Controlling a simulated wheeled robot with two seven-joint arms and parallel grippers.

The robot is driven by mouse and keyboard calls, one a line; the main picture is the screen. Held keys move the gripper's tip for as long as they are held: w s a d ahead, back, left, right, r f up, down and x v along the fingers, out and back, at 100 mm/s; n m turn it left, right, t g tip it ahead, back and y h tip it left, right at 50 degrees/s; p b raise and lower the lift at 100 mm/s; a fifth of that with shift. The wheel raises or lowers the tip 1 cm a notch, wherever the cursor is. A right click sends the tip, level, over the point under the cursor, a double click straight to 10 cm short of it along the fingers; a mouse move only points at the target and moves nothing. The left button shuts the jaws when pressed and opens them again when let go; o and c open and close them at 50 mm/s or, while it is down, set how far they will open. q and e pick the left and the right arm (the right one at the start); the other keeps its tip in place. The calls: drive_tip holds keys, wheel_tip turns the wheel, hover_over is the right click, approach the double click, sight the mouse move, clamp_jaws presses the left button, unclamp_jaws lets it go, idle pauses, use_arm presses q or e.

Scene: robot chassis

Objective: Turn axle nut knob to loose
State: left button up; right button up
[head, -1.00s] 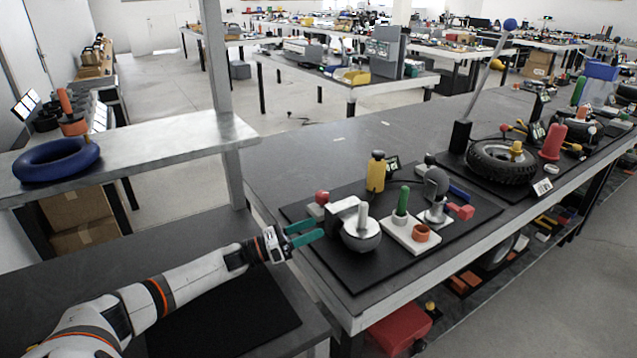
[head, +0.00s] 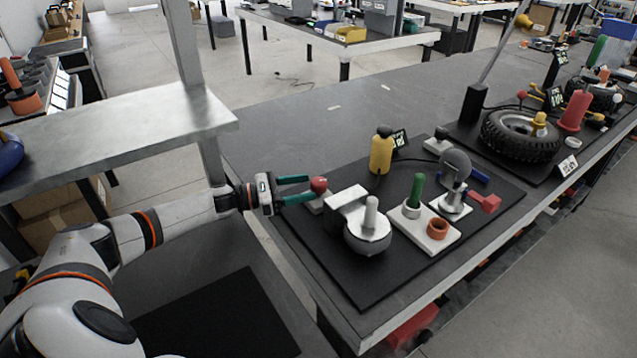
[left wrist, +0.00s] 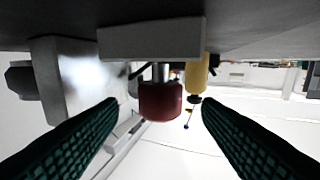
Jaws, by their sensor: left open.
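A red knob (head: 318,184) on a short metal stem stands on a small light block at the left side of the black mat. My left gripper (head: 304,189) is open, with its two green fingers pointing at this knob. In the left wrist view the picture is upside down and the red knob (left wrist: 161,101) shows centred between the spread fingertips, apart from both. A yellow knob (head: 540,121) sits at the hub of a black tyre (head: 521,138) at the far right. No label tells which knob is the axle nut. My right gripper is not in view.
The mat (head: 366,291) also holds a grey rounded piece (head: 367,235) with an upright handle, a yellow cylinder (head: 381,152), a white plate (head: 440,239) with green and orange parts, and a grey clamp-like piece (head: 453,200). A metal shelf (head: 130,132) lies left.

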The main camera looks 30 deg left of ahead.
sight(319, 185)
use_arm(q)
drive_tip(key=x, duration=0.4)
drive_tip(key=shift+w+d, duration=0.2)
drive_tip(key=shift+w, duration=0.05)
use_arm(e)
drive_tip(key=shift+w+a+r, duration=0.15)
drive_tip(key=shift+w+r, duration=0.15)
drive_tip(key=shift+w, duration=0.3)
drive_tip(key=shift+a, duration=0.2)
use_arm(q)
drive_tip(key=c, duration=1)
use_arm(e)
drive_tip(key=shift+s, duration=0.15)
use_arm(q)
drive_tip(key=shift+p, duration=0.35)
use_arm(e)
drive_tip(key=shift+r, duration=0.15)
